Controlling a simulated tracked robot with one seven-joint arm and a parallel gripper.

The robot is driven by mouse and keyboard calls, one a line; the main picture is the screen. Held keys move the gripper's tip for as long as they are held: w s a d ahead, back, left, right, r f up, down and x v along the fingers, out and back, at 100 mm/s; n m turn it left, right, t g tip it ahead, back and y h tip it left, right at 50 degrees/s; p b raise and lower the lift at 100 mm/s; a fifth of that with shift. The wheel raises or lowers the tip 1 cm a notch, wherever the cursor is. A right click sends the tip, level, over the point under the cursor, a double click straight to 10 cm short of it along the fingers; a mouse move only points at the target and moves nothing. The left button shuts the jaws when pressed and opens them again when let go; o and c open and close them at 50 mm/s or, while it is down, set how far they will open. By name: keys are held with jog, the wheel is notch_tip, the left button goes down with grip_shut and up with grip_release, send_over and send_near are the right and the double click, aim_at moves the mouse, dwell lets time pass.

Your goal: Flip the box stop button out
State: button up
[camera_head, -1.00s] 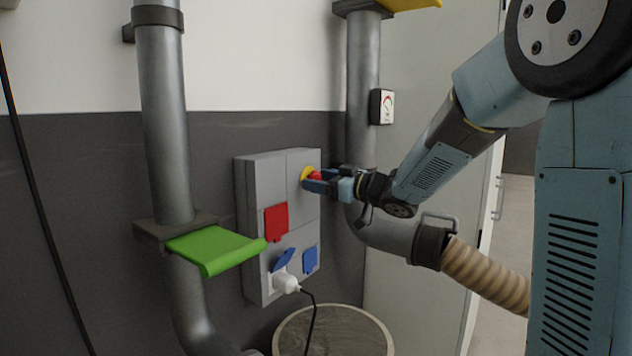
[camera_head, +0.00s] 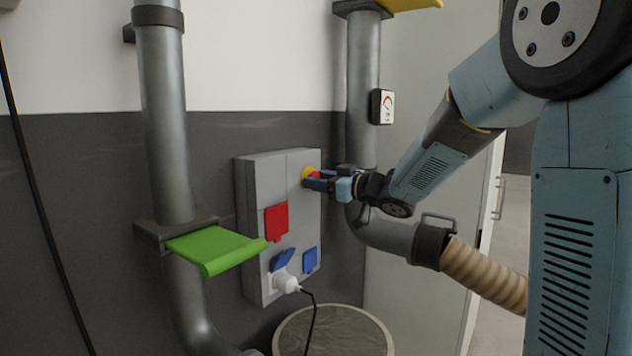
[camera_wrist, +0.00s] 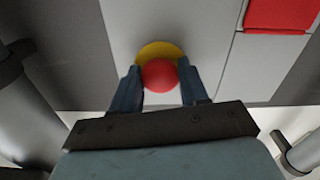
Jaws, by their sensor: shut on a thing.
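The grey box (camera_head: 256,187) is fixed to the wall, tilted slightly in the head view. Its stop button (camera_wrist: 159,75) is a red round knob on a yellow disc (camera_wrist: 157,50), near the box's top right in the head view. My gripper (camera_head: 316,179) is at the button, reaching in from the right. In the wrist view my gripper's two fingers (camera_wrist: 160,88) stand on either side of the red knob and are shut on it. In the head view the fingers hide most of the knob.
Below the button are a red flap (camera_head: 276,222), blue flaps (camera_head: 310,260) and a white plug (camera_head: 285,282) with a black cable. Pipes flank the box: a left pipe (camera_head: 163,120) with a green valve handle (camera_head: 215,249), and a right pipe (camera_head: 363,90). A round bin (camera_head: 385,338) stands below.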

jog(key=shift+d, duration=0.1)
grip_shut()
jog(key=shift+v, duration=0.95)
jog(key=shift+w+f, duration=0.1)
jog(key=o, duration=0.7)
grip_release()
jog(key=shift+d, duration=0.1)
jog(key=shift+o, duration=0.7)
jog(key=shift+d, duration=0.1)
jog(key=o, duration=0.3)
